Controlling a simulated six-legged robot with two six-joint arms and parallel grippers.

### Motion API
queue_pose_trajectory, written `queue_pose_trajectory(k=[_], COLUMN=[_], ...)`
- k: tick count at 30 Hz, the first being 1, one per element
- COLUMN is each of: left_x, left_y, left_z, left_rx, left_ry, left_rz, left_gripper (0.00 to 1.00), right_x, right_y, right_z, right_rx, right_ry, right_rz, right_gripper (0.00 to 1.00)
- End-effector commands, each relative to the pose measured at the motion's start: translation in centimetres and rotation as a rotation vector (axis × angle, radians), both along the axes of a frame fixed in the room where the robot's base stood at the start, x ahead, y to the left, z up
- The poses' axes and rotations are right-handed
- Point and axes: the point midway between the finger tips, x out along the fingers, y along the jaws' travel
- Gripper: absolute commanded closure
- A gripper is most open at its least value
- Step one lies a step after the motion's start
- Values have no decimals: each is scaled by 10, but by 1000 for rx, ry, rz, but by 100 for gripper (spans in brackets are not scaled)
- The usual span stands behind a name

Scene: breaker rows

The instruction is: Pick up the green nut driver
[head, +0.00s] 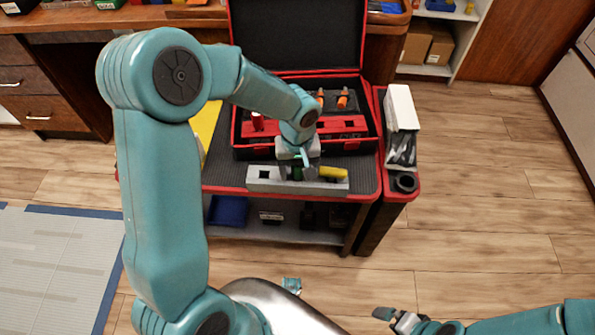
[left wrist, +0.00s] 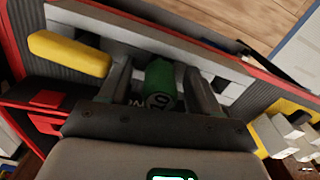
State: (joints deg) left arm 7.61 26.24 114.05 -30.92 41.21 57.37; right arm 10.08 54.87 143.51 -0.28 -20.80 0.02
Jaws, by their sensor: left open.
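The green nut driver (left wrist: 160,80) stands in the grey slotted holder (head: 262,180), with its round end showing a printed mark towards the left wrist camera. In the head view only a sliver of green (head: 296,174) shows, mostly hidden by my left gripper (head: 299,170). My left gripper is open, with one finger on each side of the green handle in the left wrist view (left wrist: 158,72). I see a gap beside the handle, but cannot tell whether either finger touches it. My right gripper (head: 390,317) is low at the front right, away from the holder; its jaws are unclear.
A yellow-handled driver (head: 333,173) is in the same holder, close beside my left gripper. An open black and red case (head: 362,142) stands behind on the cart. A side bin with a white box (head: 400,108) is at right. Floor at right is clear.

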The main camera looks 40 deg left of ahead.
Motion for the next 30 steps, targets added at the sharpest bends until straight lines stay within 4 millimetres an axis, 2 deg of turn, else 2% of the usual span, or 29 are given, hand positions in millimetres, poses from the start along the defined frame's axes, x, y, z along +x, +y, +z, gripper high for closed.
queue_pose_trajectory(k=[5,9,11,19,23,26,30], left_x=[0,0,0,0,0,1,1], left_y=[0,0,0,0,0,0,0], left_z=[0,1,1,2,9,22,50], left_rx=[0,0,0,0,1,1,1], left_ry=[0,0,0,0,-2,-3,-4], left_rz=[0,0,0,0,0,1,1], left_gripper=[37,83,99,99,99,99,99], right_x=[0,0,0,0,0,0,0], right_y=[0,0,0,0,0,0,0], right_z=[0,0,0,1,3,7,15], right_rx=[0,0,0,0,0,0,0], right_ry=[0,0,0,0,0,0,0], right_rz=[0,0,0,0,0,0,0], right_gripper=[0,0,0,0,0,0,0])
